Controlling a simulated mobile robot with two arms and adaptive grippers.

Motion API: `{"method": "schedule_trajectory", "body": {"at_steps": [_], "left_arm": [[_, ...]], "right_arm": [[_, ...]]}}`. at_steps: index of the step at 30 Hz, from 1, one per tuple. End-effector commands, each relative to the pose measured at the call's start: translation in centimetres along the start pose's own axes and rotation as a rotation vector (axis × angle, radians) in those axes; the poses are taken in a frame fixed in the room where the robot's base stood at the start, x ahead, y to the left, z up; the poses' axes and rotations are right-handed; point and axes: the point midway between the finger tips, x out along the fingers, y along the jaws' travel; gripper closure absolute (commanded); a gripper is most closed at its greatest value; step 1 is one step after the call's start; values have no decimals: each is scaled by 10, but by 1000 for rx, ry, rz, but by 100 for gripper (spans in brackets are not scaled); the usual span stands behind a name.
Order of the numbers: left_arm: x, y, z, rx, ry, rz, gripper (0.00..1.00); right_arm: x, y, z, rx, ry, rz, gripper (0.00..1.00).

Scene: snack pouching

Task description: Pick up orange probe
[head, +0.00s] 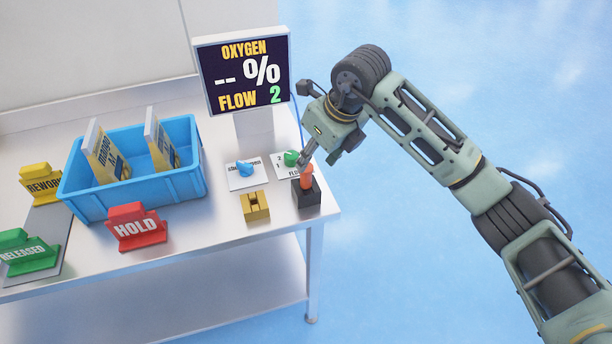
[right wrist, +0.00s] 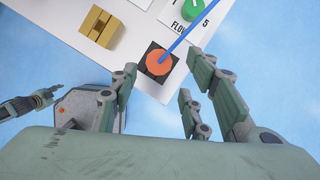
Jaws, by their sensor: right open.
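The orange probe (head: 307,178) stands upright in a dark square holder (head: 307,196) near the table's right front corner. In the right wrist view the probe's round orange top (right wrist: 160,63) shows from above, with a blue cable running up and right from it. My right gripper (head: 306,160) is just above the probe. In the right wrist view its fingers (right wrist: 165,88) are spread, with the probe beyond the tips, nearer the left finger. What seems to be my left gripper (right wrist: 15,108) is small at the left edge there; its jaws are unclear.
A brass block (head: 255,206), a blue knob (head: 245,169) and a green knob (head: 291,158) sit close to the probe. The monitor (head: 243,72) stands behind. A blue bin (head: 135,178) with two packets and a red HOLD sign (head: 137,228) are left. Right of the table is open floor.

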Motion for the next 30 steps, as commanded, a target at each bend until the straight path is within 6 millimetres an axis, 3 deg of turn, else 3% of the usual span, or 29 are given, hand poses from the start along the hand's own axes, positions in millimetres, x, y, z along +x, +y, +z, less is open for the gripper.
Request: {"method": "schedule_trajectory", "body": {"at_steps": [10, 15, 23, 30], "left_arm": [[-26, 0, -2, 0, 0, 0, 60], [-29, 0, -3, -1, 0, 0, 60], [-28, -1, -2, -2, 0, -1, 60], [-28, -1, -2, -2, 0, -1, 60]], "right_arm": [[43, 8, -2, 0, 3, 9, 57], [64, 7, -2, -1, 0, 7, 57], [68, 6, -3, -3, -2, 5, 57], [68, 6, -3, -2, -2, 5, 77]]}}
